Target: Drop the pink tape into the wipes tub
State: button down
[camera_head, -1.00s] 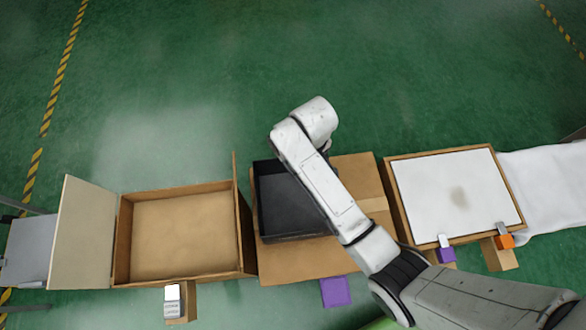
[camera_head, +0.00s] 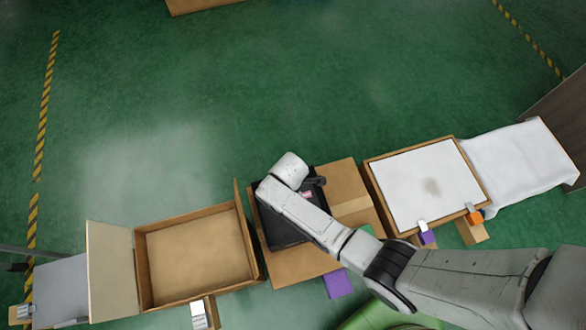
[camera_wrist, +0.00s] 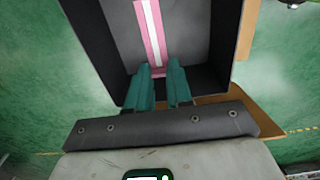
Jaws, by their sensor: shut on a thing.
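The pink tape (camera_wrist: 150,30) has a white stripe and shows as a long band in the wrist view, above or in a black open tray (camera_wrist: 199,75). My gripper (camera_wrist: 160,70) has teal fingers, shut on the near end of the tape. In the head view a small pink patch (camera_head: 306,194) shows beside my wrist, over the black tray (camera_head: 279,235). My arm hides part of that tray and most of my gripper. I cannot tell whether the tape touches the tray floor. I cannot pick out the wipes tub with certainty.
An open cardboard-coloured box (camera_head: 200,255) with a raised lid stands left of the tray. A white-topped box (camera_head: 425,188) and a white cloth (camera_head: 520,160) lie to the right. Small lever blocks, purple (camera_head: 338,284) and orange (camera_head: 475,217), stick out in front.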

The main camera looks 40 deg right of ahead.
notch_tip(320, 180, down, 5)
jog(key=b, duration=0.4)
jog(key=c, duration=0.9)
grip_release()
jog(key=shift+c, duration=0.2)
notch_tip(320, 180, up, 11)
jog(key=shift+f+p, duration=0.1)
jog(key=shift+p, duration=0.5)
jog(key=s+d+r+m, duration=0.5)
jog(key=s+r+m, duration=0.1)
jog(key=s+m, duration=0.1)
jog(key=s+d+r+m+t, duration=0.1)
jog(key=s+d+r+m, duration=0.4)
jog(key=s, duration=0.5)
notch_tip(320, 180, up, 2)
jog(key=m, duration=0.3)
jog(key=shift+s, duration=0.15)
